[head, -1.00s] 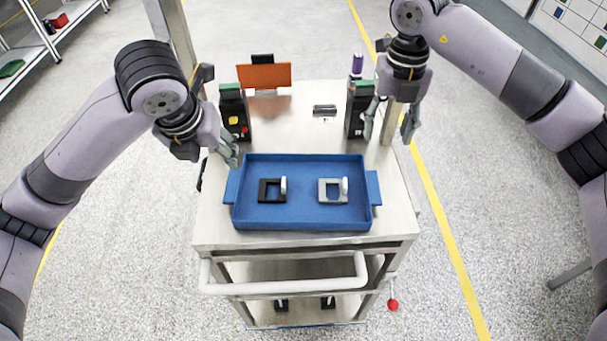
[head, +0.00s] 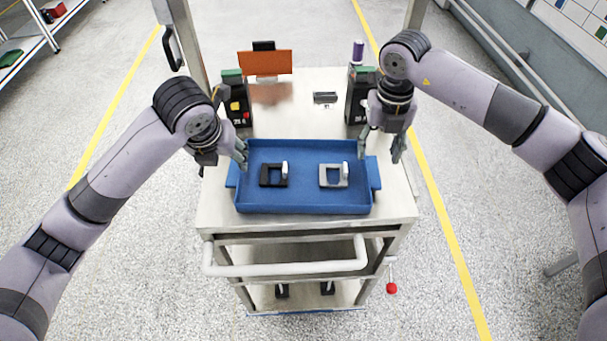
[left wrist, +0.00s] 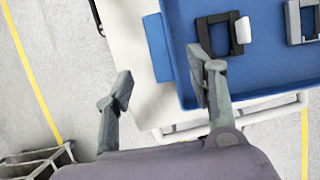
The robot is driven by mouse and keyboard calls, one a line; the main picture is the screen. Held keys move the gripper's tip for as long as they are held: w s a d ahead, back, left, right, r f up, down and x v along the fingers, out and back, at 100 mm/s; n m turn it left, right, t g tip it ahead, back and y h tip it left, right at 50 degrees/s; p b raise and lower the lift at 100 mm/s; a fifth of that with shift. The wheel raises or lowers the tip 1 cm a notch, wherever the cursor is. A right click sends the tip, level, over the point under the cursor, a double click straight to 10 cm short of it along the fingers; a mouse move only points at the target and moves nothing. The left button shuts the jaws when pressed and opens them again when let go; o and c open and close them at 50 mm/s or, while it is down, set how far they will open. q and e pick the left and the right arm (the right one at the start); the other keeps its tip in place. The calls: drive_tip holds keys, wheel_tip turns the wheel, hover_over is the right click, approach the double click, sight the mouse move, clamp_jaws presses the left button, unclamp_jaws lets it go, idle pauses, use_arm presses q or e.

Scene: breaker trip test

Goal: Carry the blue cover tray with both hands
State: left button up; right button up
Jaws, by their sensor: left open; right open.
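The blue cover tray (head: 303,208) lies flat on the metal cart top, with a side handle at its left and right ends. Inside it are a black square cover (head: 273,176) on the left and a grey one (head: 333,176) on the right. My left gripper (head: 240,153) is open above the tray's left end; in the left wrist view its spread fingers (left wrist: 160,92) are on either side of the tray's left edge and handle (left wrist: 158,48). My right gripper (head: 380,148) is open and empty above the tray's right end. Neither gripper visibly holds the tray.
Two dark breaker units with green tops, left (head: 237,97) and right (head: 361,96), stand behind the tray. An orange panel (head: 264,63), a purple cylinder (head: 357,52) and a small dark block (head: 324,97) are farther back. A white push bar (head: 285,268) runs along the cart's front.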

sight(235, 169)
use_arm(q)
drive_tip(key=x, duration=0.7)
drive_tip(key=shift+w+f, duration=0.2)
drive_tip(key=shift+f, duration=0.1)
use_arm(e)
wheel_tip(235, 169, down, 8)
drive_tip(key=shift+w+r, duration=0.1)
drive_tip(key=shift+r, duration=0.05)
use_arm(q)
drive_tip(key=shift+c, duration=0.5)
use_arm(e)
drive_tip(key=shift+c, duration=0.5)
use_arm(q)
clamp_jaws()
use_arm(e)
clamp_jaws()
